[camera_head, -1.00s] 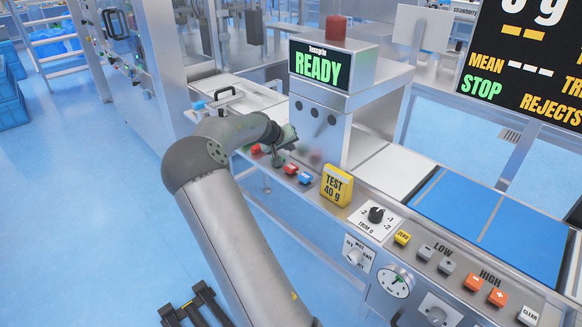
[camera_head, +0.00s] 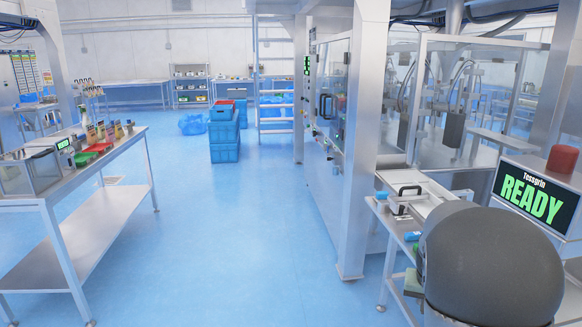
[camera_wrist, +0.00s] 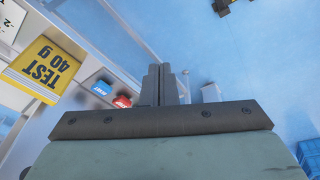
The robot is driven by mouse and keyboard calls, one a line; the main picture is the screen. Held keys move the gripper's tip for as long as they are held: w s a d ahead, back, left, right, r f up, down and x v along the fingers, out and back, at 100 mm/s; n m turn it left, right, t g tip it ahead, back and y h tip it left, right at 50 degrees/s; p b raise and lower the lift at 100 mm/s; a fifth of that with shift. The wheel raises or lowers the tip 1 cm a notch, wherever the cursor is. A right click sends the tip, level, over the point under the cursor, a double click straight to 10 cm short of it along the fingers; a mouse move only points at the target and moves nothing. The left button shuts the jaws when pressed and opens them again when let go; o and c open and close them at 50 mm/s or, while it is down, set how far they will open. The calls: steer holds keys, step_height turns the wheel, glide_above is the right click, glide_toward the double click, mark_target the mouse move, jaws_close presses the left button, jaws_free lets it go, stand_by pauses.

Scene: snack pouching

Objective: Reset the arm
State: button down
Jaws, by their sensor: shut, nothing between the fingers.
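My gripper (camera_wrist: 165,86) shows in the wrist view with its two grey fingers together and nothing between them. It points out over the blue floor, apart from the machine. In the head view a large dark rounded joint of my arm fills the lower right, and the gripper's fingers are hidden there.
In the wrist view a yellow TEST 40 g block (camera_wrist: 42,68), a blue button (camera_wrist: 101,88) and a red button (camera_wrist: 122,101) lie to the left. The READY display (camera_head: 534,196) stands right of my arm. A workbench (camera_head: 112,148) is left; blue crates (camera_head: 224,134) stand behind open floor.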

steer(key=s+a+r+n+y+p, duration=0.1)
steer(key=s+a+r+n, duration=0.1)
steer(key=s+a, duration=0.7)
steer(key=s+a+r+n+g+y+p, duration=0.1)
steer(key=s+a+r+n, duration=0.1)
steer(key=s+a, duration=0.8)
steer(key=s+n, duration=0.1)
steer(key=s, duration=0.4)
steer(key=shift+s+r+g, duration=0.2)
steer(key=shift+r+g, duration=0.1)
stand_by(0.5)
step_height(320, 180, down, 22)
steer(key=g+b, duration=0.1)
steer(key=b, duration=1.9)
steer(key=shift+s+d, duration=0.15)
steer(key=shift+d, duration=0.3)
